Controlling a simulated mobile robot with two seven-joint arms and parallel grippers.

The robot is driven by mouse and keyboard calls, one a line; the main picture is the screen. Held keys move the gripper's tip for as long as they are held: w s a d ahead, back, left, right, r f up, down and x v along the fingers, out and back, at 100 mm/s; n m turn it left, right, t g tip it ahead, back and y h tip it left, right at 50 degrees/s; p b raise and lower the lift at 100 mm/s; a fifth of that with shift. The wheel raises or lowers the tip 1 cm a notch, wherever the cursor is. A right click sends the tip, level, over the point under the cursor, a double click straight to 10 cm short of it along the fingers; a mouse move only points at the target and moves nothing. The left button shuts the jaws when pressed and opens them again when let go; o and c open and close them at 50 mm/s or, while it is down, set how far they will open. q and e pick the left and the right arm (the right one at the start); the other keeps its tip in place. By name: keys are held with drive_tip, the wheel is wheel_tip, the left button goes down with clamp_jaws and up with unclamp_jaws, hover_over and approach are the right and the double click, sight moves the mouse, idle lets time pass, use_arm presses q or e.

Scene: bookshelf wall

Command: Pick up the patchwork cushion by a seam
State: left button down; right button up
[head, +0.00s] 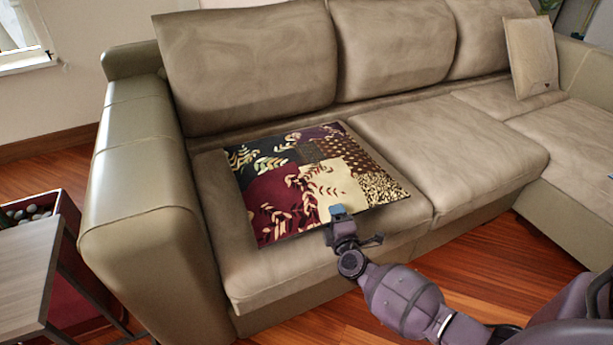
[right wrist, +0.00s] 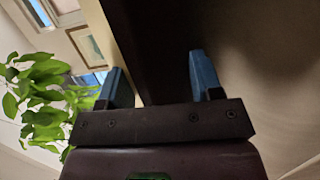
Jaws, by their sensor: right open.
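The patchwork cushion (head: 318,183) lies flat on the left seat of the beige sofa (head: 450,160). It has maroon, black, cream and brown patches with leaf patterns. My right gripper (head: 341,212) is at the cushion's front edge, its blue fingertips overlapping that edge in the head view. In the right wrist view the two blue fingers (right wrist: 160,85) stand apart. A dark slab, apparently the cushion's edge (right wrist: 155,40), shows between them; I cannot tell whether either finger touches it. My left gripper is not in view.
The sofa's left armrest (head: 140,190) rises beside the cushion, with backrests behind. A small side table (head: 25,270) is at the lower left. The sofa seat right of the cushion is clear.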

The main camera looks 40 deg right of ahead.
clamp_jaws()
drive_tip(key=shift+r, duration=0.1)
idle(0.3)
